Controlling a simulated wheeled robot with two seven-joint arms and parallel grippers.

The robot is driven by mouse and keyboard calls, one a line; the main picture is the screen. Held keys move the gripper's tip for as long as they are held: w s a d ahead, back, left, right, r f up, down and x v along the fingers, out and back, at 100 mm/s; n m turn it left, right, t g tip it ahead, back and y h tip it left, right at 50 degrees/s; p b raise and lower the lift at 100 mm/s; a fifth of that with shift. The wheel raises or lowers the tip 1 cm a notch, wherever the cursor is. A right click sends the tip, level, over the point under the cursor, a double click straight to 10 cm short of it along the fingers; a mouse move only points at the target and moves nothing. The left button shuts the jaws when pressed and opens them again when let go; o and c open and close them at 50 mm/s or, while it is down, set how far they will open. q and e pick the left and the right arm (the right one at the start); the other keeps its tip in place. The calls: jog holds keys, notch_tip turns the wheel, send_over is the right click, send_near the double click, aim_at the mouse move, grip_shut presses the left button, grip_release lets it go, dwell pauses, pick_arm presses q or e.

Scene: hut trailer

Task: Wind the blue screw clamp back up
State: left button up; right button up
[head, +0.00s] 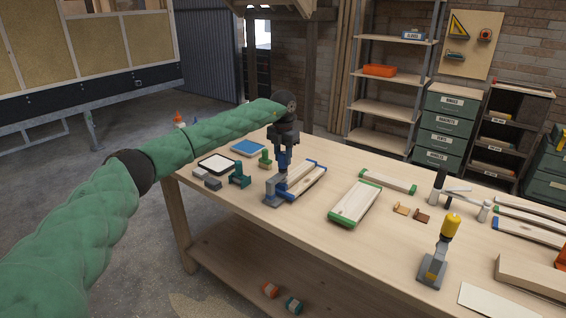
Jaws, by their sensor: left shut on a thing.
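The blue screw clamp (277,189) stands on the workbench left of its middle, with a grey-blue body and an upright blue upper part. My left gripper (284,150) comes down on it from above and is shut on its top. The fingertips and the part they hold are small and partly hidden by the dark wrist. Pale wooden strips (305,182) with blue ends lie right beside the clamp's foot. I cannot tell whether the clamp's jaw touches them. My right gripper is not in view.
On the workbench (330,245), a dark green clamp (239,176) and a blue-topped tray (248,148) are to the left. A green-ended board (355,203) lies to the right. A yellow-handled tool (436,262) stands near the front. Shelves (389,98) are behind.

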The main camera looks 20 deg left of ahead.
pick_arm(q)
jog(key=n+b, duration=0.2)
jog(key=n, duration=0.3)
jog(key=shift+n+b, duration=0.4)
jog(key=shift+n, duration=0.3)
jog(key=shift+n+b, duration=0.5)
jog(key=shift+n, duration=0.5)
jog(key=shift+n+b, duration=0.4)
jog(key=shift+n, duration=1.1)
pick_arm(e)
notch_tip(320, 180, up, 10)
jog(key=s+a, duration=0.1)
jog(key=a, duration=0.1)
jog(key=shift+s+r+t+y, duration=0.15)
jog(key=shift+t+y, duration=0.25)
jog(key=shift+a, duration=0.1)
pick_arm(q)
jog(key=o, duration=1)
